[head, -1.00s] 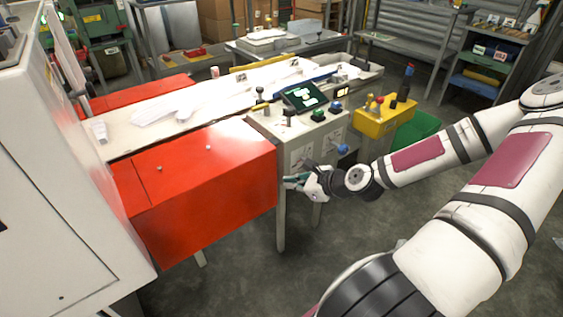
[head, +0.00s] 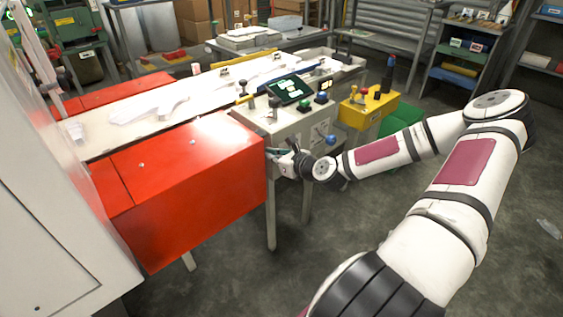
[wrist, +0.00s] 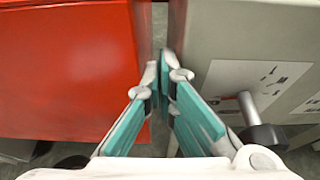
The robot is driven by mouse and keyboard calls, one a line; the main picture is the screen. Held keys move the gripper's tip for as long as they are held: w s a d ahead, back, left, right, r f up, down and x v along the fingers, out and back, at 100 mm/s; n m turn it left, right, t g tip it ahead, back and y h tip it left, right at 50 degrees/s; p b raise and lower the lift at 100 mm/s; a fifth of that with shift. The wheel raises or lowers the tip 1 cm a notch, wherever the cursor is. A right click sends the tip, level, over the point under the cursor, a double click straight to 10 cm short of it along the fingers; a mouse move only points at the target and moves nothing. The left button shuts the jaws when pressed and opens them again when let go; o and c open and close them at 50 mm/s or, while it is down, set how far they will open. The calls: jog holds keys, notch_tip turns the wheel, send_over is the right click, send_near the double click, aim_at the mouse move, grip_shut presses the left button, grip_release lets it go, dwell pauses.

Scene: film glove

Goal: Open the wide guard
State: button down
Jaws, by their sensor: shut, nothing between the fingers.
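The large red guard (head: 195,185) covers the near side of the machine in the head view, a box with a narrower panel at its left. It looks closed. In the wrist view the red guard (wrist: 65,70) fills the upper left. My gripper (head: 270,153) is at the guard's right end, beside the grey control cabinet. In the wrist view my gripper (wrist: 163,78) has its teal fingers together and empty, pointing into the gap between the guard and the cabinet. I cannot tell whether the fingertips touch the guard.
The grey control cabinet (head: 293,135) carries a screen, knobs and a blue-tipped lever. A lever with a black knob (wrist: 262,137) sticks out close to my fingers' right. A yellow box (head: 367,112) stands to the right. A second red cover (head: 125,90) lies behind the belt. Floor in front is open.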

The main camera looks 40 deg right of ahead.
aim_at(271, 141)
jog(key=shift+r, duration=1.95)
jog(key=shift+r+g+p, duration=0.3)
jog(key=shift+r+p, duration=0.4)
jog(key=shift+p, duration=0.5)
